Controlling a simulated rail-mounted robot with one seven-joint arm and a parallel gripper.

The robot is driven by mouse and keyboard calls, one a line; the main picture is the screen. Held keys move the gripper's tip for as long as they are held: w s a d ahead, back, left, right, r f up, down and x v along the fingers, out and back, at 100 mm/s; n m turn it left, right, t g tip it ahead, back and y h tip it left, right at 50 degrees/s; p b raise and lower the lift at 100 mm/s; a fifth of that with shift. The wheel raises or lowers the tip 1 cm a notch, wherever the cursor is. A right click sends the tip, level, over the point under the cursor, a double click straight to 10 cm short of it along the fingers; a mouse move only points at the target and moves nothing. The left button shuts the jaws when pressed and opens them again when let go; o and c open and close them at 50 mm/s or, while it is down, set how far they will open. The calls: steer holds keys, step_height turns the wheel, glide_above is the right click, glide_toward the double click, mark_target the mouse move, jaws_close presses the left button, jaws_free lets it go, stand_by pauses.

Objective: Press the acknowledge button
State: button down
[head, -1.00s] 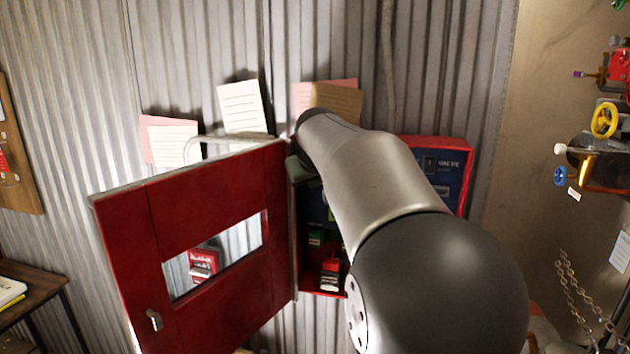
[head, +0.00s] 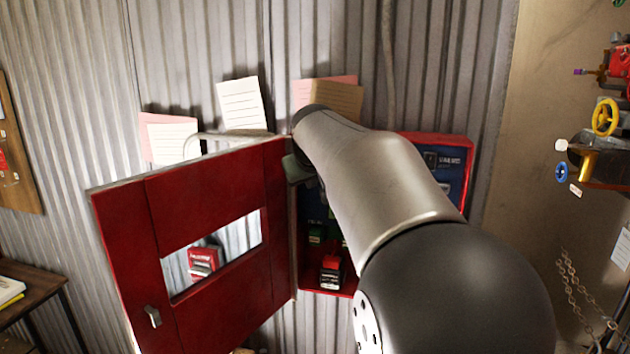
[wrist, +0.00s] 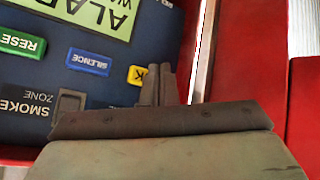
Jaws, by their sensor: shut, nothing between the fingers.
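The yellow button (wrist: 136,75), its visible lettering ending in K, sits on the dark blue panel (wrist: 60,60) inside the red cabinet (head: 467,145). My gripper (wrist: 160,72) is shut and empty. In the wrist view its fingertips overlap the right part of the yellow button; I cannot tell whether they touch it. A blue SILENCE button (wrist: 88,62) and a green RESET button (wrist: 21,43) are left of it. In the head view my arm covers the fingertips and much of the panel.
The red cabinet door (head: 200,200) stands open on the left, its edge close to my wrist. A black switch (wrist: 69,104) and a green label (wrist: 95,14) are on the panel. A red device (head: 331,270) sits low in the cabinet. Valves with a yellow handwheel (head: 605,117) are far right.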

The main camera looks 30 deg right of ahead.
steer(key=shift+s+a+b, duration=1.3)
steer(key=shift+s+a, duration=0.4)
steer(key=shift+s, duration=0.15)
steer(key=s+a+f+g+y, duration=0.1)
steer(key=s+a+f+g, duration=0.1)
steer(key=s+a+f, duration=0.3)
steer(key=s+a+f+g+y, duration=0.1)
steer(key=s+a+f+g, duration=0.2)
steer(key=s+f, duration=1)
steer(key=s+a+f+n+g+y, duration=0.1)
steer(key=s+a+f+g, duration=0.2)
steer(key=s+a+f, duration=0.4)
step_height(320, 180, down, 6)
steer(key=s, duration=0.2)
steer(key=shift+s+a+r+y, duration=0.25)
steer(key=shift+s+y, duration=0.05)
steer(key=shift+y, duration=0.1)
